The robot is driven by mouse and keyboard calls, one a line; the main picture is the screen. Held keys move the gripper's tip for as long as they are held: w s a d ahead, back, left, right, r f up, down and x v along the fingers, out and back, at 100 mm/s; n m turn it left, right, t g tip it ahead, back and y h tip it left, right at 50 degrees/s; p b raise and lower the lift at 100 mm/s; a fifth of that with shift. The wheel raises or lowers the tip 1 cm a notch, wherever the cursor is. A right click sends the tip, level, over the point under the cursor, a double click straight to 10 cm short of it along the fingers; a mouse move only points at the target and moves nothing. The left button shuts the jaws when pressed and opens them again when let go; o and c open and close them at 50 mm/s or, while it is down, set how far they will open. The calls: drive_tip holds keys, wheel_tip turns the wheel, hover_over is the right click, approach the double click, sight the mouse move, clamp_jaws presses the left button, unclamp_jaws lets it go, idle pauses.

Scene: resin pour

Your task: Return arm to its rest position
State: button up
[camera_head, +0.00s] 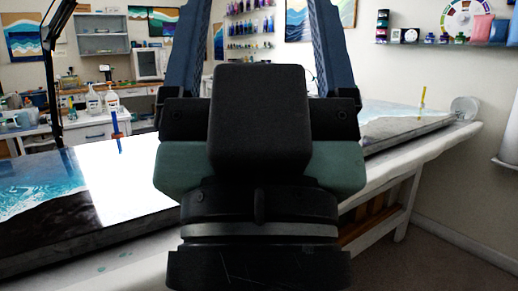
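My gripper (258,30) fills the middle of the head view, close to the camera and pointing up and away. Its two blue fingers stand wide apart, one on each side of the dark housing. The fingertips run out of the top of the picture. No object shows between the visible parts of the fingers. The gripper body hides the middle of the worktable behind it.
A long white worktable (388,187) crosses behind my gripper, bearing an ocean-coloured resin panel (45,190). A blue-and-orange tool (117,131) stands at its left part. A clear round container (465,107) is at the right end. Bare floor (430,262) shows at lower right.

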wheel_tip(320, 180, up, 26)
drive_tip(key=p, duration=2.4)
drive_tip(key=shift+r, duration=0.2)
